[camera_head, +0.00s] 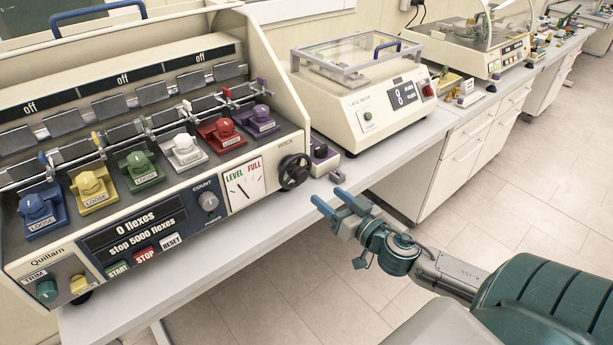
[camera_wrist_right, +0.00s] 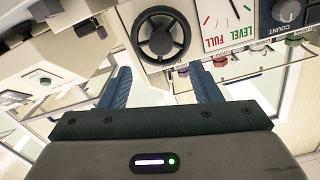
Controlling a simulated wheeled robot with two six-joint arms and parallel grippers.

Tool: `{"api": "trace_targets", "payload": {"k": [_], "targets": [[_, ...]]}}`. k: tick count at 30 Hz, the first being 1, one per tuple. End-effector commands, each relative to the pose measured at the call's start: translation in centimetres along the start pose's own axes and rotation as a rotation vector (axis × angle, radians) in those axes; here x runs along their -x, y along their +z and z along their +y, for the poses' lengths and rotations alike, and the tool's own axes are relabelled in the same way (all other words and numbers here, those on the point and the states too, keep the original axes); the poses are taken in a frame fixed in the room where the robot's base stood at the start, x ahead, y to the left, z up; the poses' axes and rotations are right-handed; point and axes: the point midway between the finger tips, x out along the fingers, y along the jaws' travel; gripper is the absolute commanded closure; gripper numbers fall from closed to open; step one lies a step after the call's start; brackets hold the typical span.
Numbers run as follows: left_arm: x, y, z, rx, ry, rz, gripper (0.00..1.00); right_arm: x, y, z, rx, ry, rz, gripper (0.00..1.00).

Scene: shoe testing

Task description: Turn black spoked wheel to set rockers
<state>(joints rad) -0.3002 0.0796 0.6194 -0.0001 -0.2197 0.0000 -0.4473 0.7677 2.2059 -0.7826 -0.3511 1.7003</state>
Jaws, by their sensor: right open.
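The black spoked wheel (camera_head: 295,171) is on the front right of the cream flex-testing machine (camera_head: 300,108), beside the LEVEL/FULL dial (camera_head: 241,187). The wheel also shows upside down in the right wrist view (camera_wrist_right: 161,37), with the dial (camera_wrist_right: 226,18) to its right. My right gripper (camera_head: 331,199) is open and empty, in front of the wheel and apart from it. In the wrist view its two blue fingers (camera_wrist_right: 160,70) point toward the wheel, one to each side. The machine's display reads 0 flexes (camera_head: 133,219). My left gripper is not in view.
A cream tester with a clear lid (camera_head: 362,88) is behind. Coloured LOOSE clamps (camera_head: 184,150) line the machine. The floor aisle (camera_head: 535,200) is clear.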

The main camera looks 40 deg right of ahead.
Motion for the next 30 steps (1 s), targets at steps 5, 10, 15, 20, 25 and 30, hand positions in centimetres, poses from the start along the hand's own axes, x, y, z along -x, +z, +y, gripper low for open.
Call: {"api": "trace_targets", "payload": {"k": [5, 10, 15, 20, 25, 30], "targets": [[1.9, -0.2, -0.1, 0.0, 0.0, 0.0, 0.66, -2.1, -0.6, -0.1, -0.006, 0.002, 0.003, 0.43], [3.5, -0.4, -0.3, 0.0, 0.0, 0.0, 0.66, -4.0, -0.6, -0.2, -0.009, -0.001, 0.006, 0.43], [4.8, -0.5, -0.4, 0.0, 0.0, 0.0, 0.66, -5.8, -0.5, -0.1, -0.008, 0.0, 0.002, 0.43], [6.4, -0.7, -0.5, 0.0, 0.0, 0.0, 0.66, -7.2, -0.5, -0.2, -0.007, -0.003, 0.0, 0.43], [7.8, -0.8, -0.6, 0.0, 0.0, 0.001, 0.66, -8.2, -0.4, -0.2, -0.005, -0.004, -0.003, 0.43], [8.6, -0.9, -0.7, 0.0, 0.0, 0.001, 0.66, -8.9, -0.3, -0.2, -0.003, -0.004, 0.001, 0.43]]}}
